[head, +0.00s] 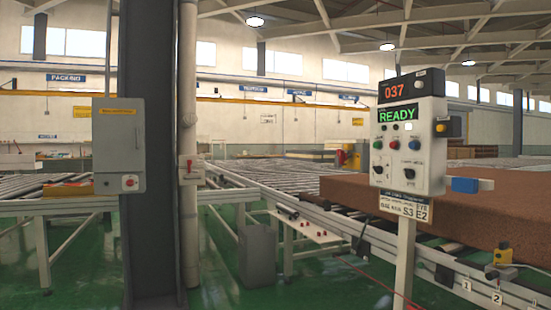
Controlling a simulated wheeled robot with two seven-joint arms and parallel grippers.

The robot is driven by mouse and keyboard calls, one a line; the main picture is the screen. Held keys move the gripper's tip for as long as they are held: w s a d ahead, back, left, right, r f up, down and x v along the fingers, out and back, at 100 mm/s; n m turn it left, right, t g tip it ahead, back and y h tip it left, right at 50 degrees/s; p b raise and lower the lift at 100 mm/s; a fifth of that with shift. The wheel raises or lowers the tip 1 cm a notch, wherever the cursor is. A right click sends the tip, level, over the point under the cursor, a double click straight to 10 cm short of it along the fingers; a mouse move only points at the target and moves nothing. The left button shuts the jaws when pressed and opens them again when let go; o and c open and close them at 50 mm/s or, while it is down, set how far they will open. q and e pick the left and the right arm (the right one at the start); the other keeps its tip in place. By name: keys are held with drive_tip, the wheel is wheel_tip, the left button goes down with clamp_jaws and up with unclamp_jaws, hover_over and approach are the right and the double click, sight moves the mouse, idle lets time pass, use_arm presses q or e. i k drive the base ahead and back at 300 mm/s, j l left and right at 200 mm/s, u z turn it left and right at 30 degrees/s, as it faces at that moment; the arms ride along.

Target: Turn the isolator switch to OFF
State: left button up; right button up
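A grey electrical box (119,145) is mounted on the dark steel column at the left, with a small red knob (129,182) low on its front. A small red lever (189,167) sits on the pale pipe just right of the column. A control panel (408,150) on a post at the right carries several buttons, two black selector knobs and a display reading "037" and "READY". No label reading isolator is legible, so I cannot tell for certain which is the isolator switch or its position. Neither of my grippers is in view.
The dark column (148,240) and pale pipe (189,245) stand upright at the left. A roller conveyor (262,190) runs across behind, with a large brown mattress block (480,215) on it at the right. Green floor (215,290) shows between them.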

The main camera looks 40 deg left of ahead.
sight(343, 156)
drive_tip(key=u, duration=1.1)
drive_tip(key=i+j+z, duration=0.15)
drive_tip(key=i, duration=0.35)
drive_tip(key=j, duration=0.1)
